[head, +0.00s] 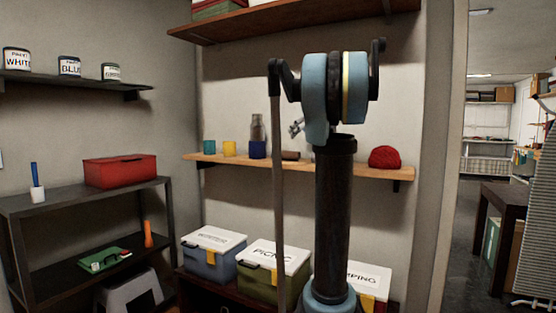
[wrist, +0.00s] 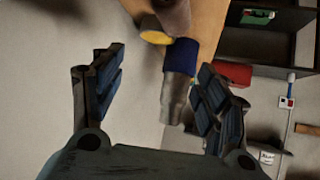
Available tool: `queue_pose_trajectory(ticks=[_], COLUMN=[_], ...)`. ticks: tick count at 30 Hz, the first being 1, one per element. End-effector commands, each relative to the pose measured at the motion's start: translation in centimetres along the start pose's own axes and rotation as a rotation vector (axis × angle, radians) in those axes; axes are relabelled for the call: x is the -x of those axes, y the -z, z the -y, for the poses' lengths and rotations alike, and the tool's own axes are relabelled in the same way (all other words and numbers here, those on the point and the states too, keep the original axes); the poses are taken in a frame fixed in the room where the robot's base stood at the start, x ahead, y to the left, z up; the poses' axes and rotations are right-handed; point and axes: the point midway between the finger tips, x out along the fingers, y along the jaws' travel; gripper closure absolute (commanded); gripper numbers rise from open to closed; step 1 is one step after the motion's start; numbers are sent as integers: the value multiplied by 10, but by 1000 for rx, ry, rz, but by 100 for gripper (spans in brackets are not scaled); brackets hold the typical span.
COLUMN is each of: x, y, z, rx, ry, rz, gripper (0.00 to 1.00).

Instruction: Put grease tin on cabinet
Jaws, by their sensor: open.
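A small dark tin with a white label (head: 111,72) stands right of the white and blue paint tins on the dark wall shelf in the head view. Its lettering is too small to read surely, so I cannot tell if it is the grease tin. No piece is clearly the cabinet; a low dark-wood unit (head: 190,286) stands under the lidded boxes. My gripper (wrist: 160,85) is open in the wrist view. A blue cup (wrist: 183,56) and a grey-brown bottle (wrist: 175,92) show between its fingers; I see no grip on them.
A dark shelf unit (head: 75,195) carries a red box (head: 120,171) and a green tray (head: 103,260). Another wooden shelf (head: 290,22) hangs above. A doorway opens at right.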

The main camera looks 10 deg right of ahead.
Motion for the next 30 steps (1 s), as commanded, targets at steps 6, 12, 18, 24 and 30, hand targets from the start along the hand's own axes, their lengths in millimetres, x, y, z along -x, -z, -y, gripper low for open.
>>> queue_pose_trajectory(ticks=[6, 12, 18, 24, 30], x=[-22, -58, -93, -116, -124], y=[5, 5, 5, 5, 5], z=[-5, -4, -4, -4, -4], rx=[8, 9, 8, 7, 7], ry=[-1, -1, -1, -1, -2], rz=[-9, -8, -8, -7, -8], gripper=[33, 33, 33, 33, 33])
